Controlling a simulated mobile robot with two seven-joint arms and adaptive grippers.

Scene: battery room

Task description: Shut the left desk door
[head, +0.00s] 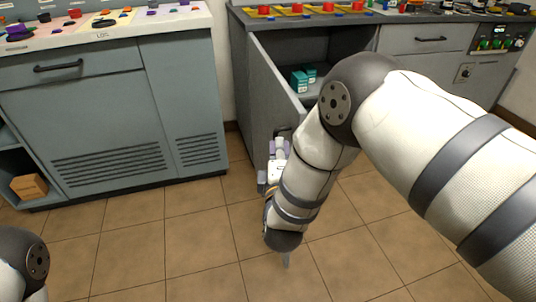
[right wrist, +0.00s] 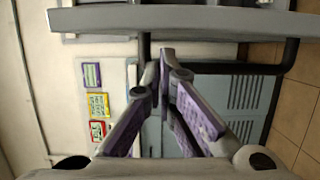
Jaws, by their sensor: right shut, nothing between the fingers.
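The left desk door (head: 262,95) is the grey panel standing open under the dark desktop in the head view, swung out toward me. Its dark handle (head: 283,130) is partly hidden near my right gripper. My right gripper (head: 277,148) is shut and empty at the door's free end, low by the handle. In the right wrist view, the purple-padded fingers of the right gripper (right wrist: 160,62) meet close to the black handle bar (right wrist: 225,68); whether they touch it I cannot tell. My left gripper is out of view; only part of my left arm shows.
Inside the open compartment, teal boxes (head: 299,80) stand behind the door. A grey-blue cabinet (head: 100,115) with a white top stands at left, close to the open door. The tiled floor (head: 190,255) in front is clear.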

